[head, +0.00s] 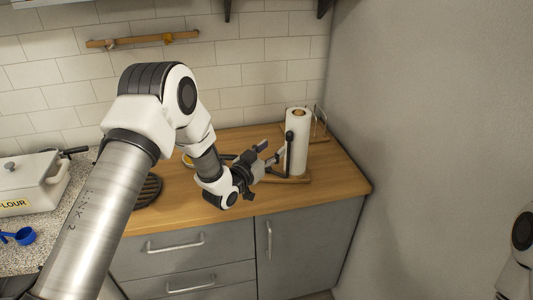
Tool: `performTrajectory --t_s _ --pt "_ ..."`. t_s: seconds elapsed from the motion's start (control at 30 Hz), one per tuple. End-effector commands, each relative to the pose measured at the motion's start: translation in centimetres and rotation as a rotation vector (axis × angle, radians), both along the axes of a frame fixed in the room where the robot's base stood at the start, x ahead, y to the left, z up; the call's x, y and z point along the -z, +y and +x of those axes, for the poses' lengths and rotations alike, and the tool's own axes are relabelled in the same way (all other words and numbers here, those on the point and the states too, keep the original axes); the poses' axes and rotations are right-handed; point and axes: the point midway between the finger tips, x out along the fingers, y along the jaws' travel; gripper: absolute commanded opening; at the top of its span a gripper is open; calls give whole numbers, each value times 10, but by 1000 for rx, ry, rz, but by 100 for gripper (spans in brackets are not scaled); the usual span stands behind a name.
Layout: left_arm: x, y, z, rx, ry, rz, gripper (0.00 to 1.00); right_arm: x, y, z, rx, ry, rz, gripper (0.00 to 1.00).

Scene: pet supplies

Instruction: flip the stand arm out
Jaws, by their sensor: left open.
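A paper towel stand holds an upright white paper roll (297,145) near the right end of the wooden counter. A dark upright stand arm with a round knob (289,136) stands at the front left side of the roll. Its wooden base (294,179) shows below, partly hidden by my gripper. My left gripper (273,154) is open, just left of the stand arm, with its fingers pointing towards it. I cannot tell whether a finger touches the arm. My right gripper is out of view.
A wire rack (320,125) stands behind the roll. The wall (430,140) is close on the right. A dark round trivet (149,190), a white flour box (30,185) and blue scoops (22,236) are to the left. The counter's front right is clear.

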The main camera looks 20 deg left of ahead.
Motion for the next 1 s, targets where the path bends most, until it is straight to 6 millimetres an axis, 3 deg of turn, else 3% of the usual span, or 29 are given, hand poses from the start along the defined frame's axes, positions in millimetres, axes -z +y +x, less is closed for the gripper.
performTrajectory --t_s 0.2,0.67,0.77,0.83,0.97,1.0 --pt "0 6 -26 -1 0 -1 52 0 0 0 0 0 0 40" --pt "4 6 -27 0 4 0 52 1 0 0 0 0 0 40" --pt "36 1 -33 9 42 6 52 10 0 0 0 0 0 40" --pt "76 -9 -47 25 106 11 52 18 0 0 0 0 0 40" --pt "171 -25 -103 23 340 20 52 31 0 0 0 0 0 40" --pt "200 -28 -125 15 432 27 52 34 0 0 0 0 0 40"
